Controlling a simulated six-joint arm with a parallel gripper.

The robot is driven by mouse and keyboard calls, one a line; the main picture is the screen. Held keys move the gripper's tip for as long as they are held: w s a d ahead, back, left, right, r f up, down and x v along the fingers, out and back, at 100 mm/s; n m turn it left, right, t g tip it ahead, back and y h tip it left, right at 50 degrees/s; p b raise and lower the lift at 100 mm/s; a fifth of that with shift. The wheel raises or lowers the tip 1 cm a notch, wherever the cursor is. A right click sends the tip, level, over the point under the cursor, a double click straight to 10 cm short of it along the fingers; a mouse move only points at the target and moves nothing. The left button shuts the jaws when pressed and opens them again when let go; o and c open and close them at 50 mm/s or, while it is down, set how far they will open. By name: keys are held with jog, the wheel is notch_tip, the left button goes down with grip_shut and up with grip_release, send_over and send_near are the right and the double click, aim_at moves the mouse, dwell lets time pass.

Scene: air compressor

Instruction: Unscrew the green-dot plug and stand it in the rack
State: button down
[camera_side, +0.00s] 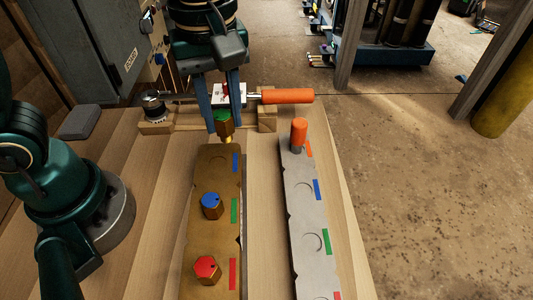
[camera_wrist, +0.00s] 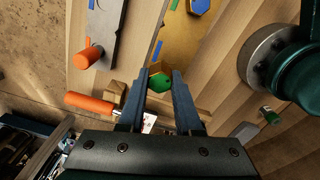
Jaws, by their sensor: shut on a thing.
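The green-topped brass plug (camera_side: 224,125) is held between the two blue fingers of my gripper (camera_side: 225,118). It is upright, with its narrower brass end pointing down near the far end of the brass-coloured block (camera_side: 217,176); I cannot tell whether it touches the block. In the wrist view, its green hex top (camera_wrist: 160,83) sits between the fingertips (camera_wrist: 161,80). A blue-topped plug (camera_side: 212,206) stands in the block beside a green mark. A red-topped plug (camera_side: 207,270) stands beside a red mark. The round spot by the block's blue mark is empty.
A grey bar (camera_side: 304,214) on the right holds an orange peg (camera_side: 298,135) by its orange mark; its blue and green spots are empty. An orange-handled tool (camera_side: 287,96) lies across wooden supports (camera_side: 267,110) behind my gripper. A grey box (camera_side: 80,122) lies left.

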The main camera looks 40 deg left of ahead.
jog(key=s+d+f+m, duration=0.15)
jog(key=d+m, duration=0.25)
jog(key=d, duration=1.4)
jog(key=shift+w+d+f, duration=0.1)
jog(key=shift+d+f, duration=0.05)
jog(key=shift+f, duration=3.5)
jog(key=shift+f, duration=0.35)
jog(key=c, duration=0.5)
grip_release()
jog(key=shift+r, duration=2.45)
